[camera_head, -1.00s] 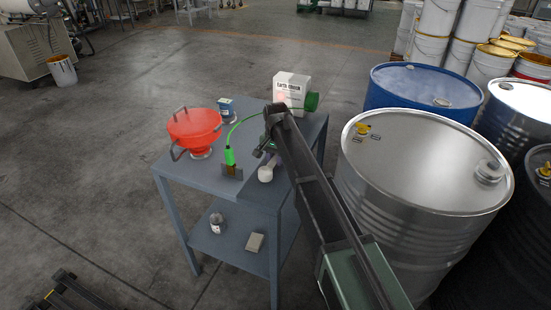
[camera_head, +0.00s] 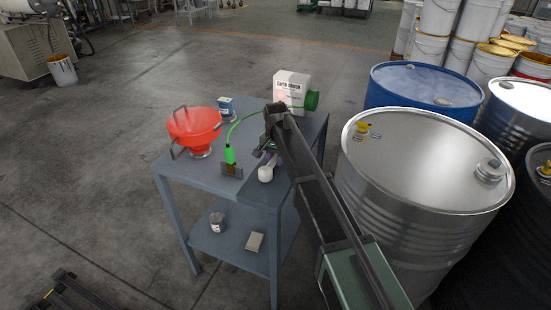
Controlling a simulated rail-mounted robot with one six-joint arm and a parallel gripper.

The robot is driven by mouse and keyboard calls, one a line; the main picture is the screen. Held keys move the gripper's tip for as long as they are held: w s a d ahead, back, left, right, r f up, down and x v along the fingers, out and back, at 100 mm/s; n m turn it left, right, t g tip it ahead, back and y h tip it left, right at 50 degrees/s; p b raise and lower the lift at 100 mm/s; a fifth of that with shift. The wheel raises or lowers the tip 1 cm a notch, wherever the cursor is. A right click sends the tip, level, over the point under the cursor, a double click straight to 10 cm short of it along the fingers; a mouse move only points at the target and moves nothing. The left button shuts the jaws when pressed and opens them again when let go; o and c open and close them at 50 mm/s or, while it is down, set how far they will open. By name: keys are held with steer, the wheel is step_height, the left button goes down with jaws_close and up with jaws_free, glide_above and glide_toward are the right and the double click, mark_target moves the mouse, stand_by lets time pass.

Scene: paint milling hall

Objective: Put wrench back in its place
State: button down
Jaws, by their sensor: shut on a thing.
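My gripper (camera_head: 266,150) is over the right part of the blue-grey table (camera_head: 215,178), partly hidden by my own arm. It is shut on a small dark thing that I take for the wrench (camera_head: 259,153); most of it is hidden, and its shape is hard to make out. I cannot tell whether it touches the tabletop. No marked place for a wrench can be made out in this view.
A steel drum (camera_head: 420,165) and a blue drum (camera_head: 425,88) stand close at right.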

steer(key=shift+r, duration=0.1)
steer(key=shift+r+p, duration=0.8)
steer(key=shift+p, duration=0.1)
steer(key=shift+f, duration=0.15)
steer(key=shift+f+b, duration=0.55)
steer(key=shift+b, duration=0.15)
steer(key=shift+f, duration=0.25)
